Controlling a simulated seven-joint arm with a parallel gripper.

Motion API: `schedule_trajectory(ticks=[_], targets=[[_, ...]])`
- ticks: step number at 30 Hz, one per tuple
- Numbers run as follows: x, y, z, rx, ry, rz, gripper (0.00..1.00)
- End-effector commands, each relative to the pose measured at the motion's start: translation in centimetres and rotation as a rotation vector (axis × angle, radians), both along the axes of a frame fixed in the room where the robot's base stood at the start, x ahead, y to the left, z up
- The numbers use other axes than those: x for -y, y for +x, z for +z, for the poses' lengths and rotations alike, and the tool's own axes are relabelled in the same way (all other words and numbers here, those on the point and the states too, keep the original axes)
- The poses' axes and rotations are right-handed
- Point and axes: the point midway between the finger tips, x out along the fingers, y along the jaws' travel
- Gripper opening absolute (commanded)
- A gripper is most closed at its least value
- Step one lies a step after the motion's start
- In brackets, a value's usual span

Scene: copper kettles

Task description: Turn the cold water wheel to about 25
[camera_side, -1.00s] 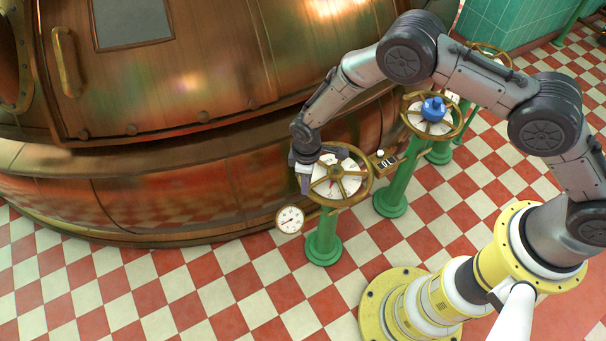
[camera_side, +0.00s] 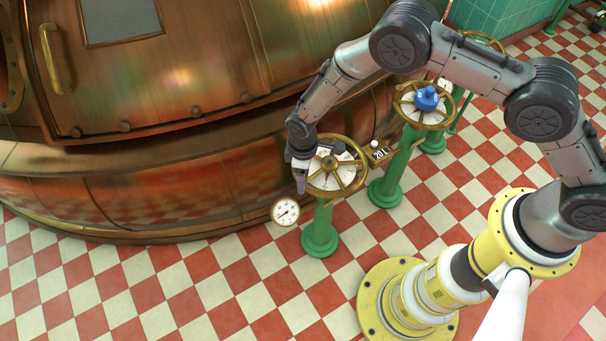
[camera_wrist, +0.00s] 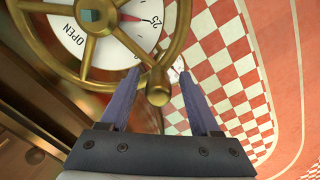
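The near brass handwheel (camera_side: 357,180) sits over a white dial on a green post. Its dial (camera_wrist: 62,35) shows OPEN, a printed 25 and a red mark close beside the 25 in the wrist view. A round brass knob (camera_wrist: 158,94) sticks out at the wheel's rim. My gripper (camera_wrist: 160,72) has its two fingers apart, one either side of the knob, with gaps showing. In the side view my gripper (camera_side: 302,176) is at the wheel's left edge. A second wheel (camera_side: 447,120) with a blue hub (camera_side: 427,98) stands behind. I cannot read which is cold water.
A large copper kettle (camera_side: 150,190) stands close behind and left of the near wheel. A small round gauge (camera_side: 285,211) is beside the post. A counter plate (camera_side: 380,153) is right of the wheel. The checkered floor (camera_side: 200,290) in front is clear.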

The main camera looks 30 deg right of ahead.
Motion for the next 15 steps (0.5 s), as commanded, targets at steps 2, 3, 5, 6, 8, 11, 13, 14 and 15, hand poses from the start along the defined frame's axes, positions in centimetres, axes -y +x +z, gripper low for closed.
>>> schedule_trajectory(ticks=[2,3,5,6,8,11,13,14,15], targets=[[0.0,0.1,0.0,0.001,0.0,0.0,0.63],[0.0,0.1,0.0,0.001,0.0,0.0,0.63],[0.0,0.1,0.0,0.002,0.001,0.0,0.63],[0.0,0.1,0.1,0.002,0.001,0.0,0.63],[0.0,0.1,0.4,0.003,0.002,0.0,0.63],[0.0,0.2,1.5,0.005,0.002,0.0,0.63],[0.0,0.2,2.6,0.006,0.003,0.0,0.63],[0.0,0.2,3.2,0.005,0.003,0.0,0.63],[-0.1,0.2,4.1,0.006,0.003,0.0,0.63]])
